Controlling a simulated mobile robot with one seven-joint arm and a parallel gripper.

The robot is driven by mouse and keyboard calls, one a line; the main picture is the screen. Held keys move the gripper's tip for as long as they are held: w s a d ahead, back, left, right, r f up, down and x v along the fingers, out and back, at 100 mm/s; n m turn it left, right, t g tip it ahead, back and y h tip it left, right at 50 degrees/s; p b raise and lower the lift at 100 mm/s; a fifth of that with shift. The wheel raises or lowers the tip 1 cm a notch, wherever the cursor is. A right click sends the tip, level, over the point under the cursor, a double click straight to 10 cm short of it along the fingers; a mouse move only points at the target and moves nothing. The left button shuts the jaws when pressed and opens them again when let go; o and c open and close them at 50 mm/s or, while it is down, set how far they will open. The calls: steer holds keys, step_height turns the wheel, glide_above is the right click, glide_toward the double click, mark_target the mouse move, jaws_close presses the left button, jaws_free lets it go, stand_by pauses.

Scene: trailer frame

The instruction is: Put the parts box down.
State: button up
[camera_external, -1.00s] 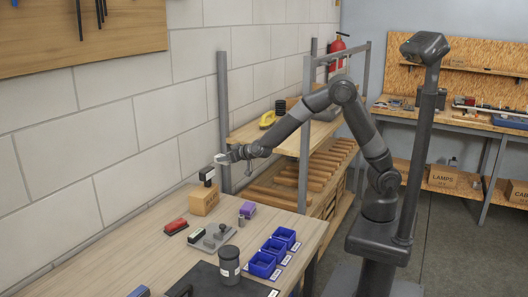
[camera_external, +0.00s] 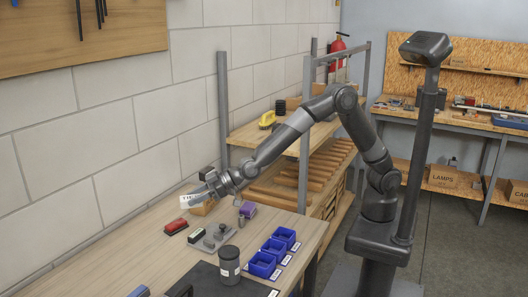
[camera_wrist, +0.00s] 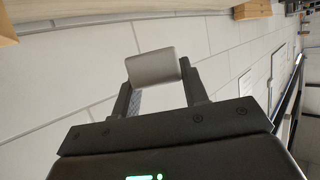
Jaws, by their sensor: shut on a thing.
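The parts box (camera_wrist: 154,68) is a small pale grey block in the wrist view, gripped between the two dark fingers of my gripper (camera_wrist: 160,90). In the external view my gripper (camera_external: 200,194) reaches low over the bench at the wall side. The box (camera_external: 187,201) shows there as a small white piece with dark lettering, only partly readable. It is in front of a light brown wooden block (camera_external: 203,209), which my gripper partly hides. I cannot tell whether the box touches anything.
The wooden bench (camera_external: 130,232) bears a red-topped item (camera_external: 174,226), a grey plate with small parts (camera_external: 212,239), a purple item (camera_external: 247,209), a dark jar (camera_external: 230,264) and blue bins (camera_external: 273,249). Bare wood lies left of the red item. A shelf post (camera_external: 222,110) stands behind.

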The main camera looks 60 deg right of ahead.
steer(key=s+a+f, duration=0.1)
steer(key=a+f, duration=0.1)
steer(key=a, duration=0.1)
steer(key=s+a+f, duration=0.2)
steer(key=a, duration=0.2)
steer(key=s+a+f, duration=0.1)
steer(key=a+f, duration=0.2)
steer(key=a, duration=0.1)
steer(key=shift+s+a+f, duration=0.1)
steer(key=shift+s+a, duration=0.05)
steer(key=shift+s, duration=0.05)
steer(key=shift+f, duration=2)
steer(key=shift+f, duration=0.6)
steer(key=o, duration=1.1)
steer(key=shift+s+f, duration=0.1)
steer(key=shift+f, duration=0.1)
steer(key=shift+c, duration=0.2)
steer(key=shift+r, duration=0.35)
steer(key=v, duration=1.2)
steer(key=shift+r, duration=0.45)
